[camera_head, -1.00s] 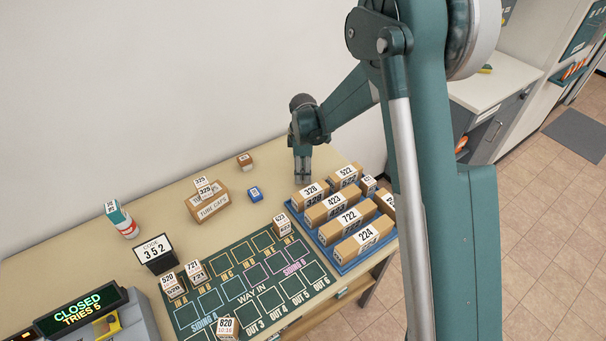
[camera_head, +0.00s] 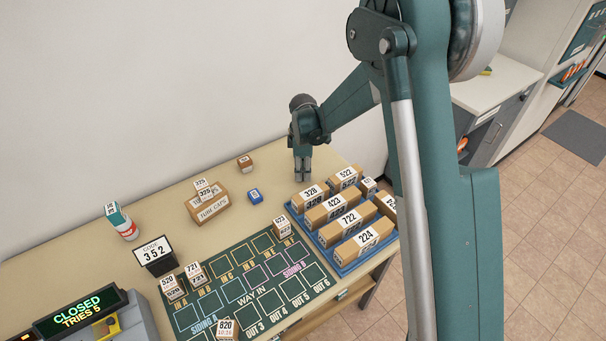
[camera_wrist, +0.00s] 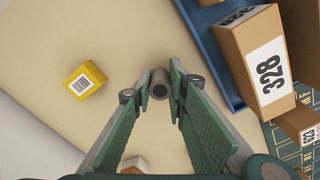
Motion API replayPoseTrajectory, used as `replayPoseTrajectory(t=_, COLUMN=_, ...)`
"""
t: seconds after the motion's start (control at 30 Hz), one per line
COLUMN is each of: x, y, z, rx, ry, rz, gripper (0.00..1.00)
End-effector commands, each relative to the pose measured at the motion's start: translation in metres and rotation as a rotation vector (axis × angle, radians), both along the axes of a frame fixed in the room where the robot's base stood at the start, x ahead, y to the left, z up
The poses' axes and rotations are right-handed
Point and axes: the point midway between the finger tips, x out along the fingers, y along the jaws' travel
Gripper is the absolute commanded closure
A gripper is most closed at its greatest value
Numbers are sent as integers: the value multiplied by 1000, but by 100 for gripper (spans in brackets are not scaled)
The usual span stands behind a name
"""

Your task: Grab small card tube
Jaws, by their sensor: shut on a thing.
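The small card tube (camera_wrist: 160,88) is a short grey-brown cylinder with a dark hollow end facing the camera in the wrist view. It sits between the fingertips of my gripper (camera_wrist: 159,90), which is shut on it. In the head view my gripper (camera_head: 303,179) points down at the back of the table, just behind the blue tray. The tube cannot be made out clearly there. I cannot tell whether the tube still touches the table.
The blue tray (camera_head: 348,270) of numbered cartons stands close to the right of my gripper. A yellow barcoded box (camera_wrist: 84,82) lies near it in the wrist view. A blue box (camera_head: 255,195) and a carton labelled tube caps (camera_head: 209,209) stand to the left.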

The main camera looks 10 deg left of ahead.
Motion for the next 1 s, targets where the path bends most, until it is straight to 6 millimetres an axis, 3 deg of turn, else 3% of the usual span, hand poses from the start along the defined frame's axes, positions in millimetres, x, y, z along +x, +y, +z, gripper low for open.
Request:
replayPoseTrajectory(t=0.6, x=0, y=0, z=78, rx=0, ry=0, rz=0, gripper=89)
replayPoseTrajectory(t=1.0, x=0, y=0, z=94, rx=0, ry=0, rz=0, gripper=89)
